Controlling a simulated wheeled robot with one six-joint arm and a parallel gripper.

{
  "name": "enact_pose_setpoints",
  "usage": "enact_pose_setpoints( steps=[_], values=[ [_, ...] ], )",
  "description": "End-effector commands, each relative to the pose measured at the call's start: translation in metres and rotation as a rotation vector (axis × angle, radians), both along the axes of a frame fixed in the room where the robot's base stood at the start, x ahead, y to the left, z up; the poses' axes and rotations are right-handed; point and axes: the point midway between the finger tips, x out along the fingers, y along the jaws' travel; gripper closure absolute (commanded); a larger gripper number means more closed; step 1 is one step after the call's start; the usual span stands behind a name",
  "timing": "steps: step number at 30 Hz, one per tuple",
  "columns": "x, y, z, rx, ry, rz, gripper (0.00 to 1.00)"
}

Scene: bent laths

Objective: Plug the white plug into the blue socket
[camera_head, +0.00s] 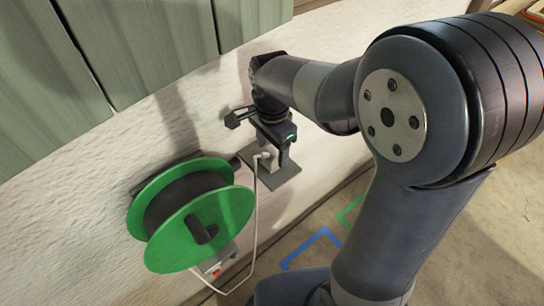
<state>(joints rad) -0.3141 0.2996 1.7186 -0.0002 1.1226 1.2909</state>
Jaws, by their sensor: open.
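The white plug (264,156) is small in view, at the top of a white cable, over a flat grey plate (283,176). My gripper (272,149) is open and points down over this plate, right at the plug. The plug appears beside or between the fingers; I cannot tell which, nor whether they touch it. No blue socket can be made out; it may be hidden behind my arm or the reel.
A green cable reel (200,229) stands left of the plate on the pale surface. A light block with a red part (217,266) shows below it. The white cable (255,215) hangs in a loop between them. Green panels (150,45) rise behind. Blue tape (312,246) marks the floor.

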Motion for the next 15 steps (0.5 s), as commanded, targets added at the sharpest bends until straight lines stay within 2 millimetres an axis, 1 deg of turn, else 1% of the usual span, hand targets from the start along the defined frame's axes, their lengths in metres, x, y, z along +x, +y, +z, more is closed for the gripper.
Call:
enact_pose_setpoints(
  steps=[1,3,6,15],
  values=[
    [-0.001,0.000,-0.011,-0.002,0.005,0.000,0.38],
    [-0.001,0.000,-0.021,-0.001,0.004,0.000,0.38],
    [-0.001,0.000,-0.030,-0.001,0.003,0.000,0.38],
    [0.000,0.000,-0.032,-0.001,0.001,0.000,0.38]
  ],
)
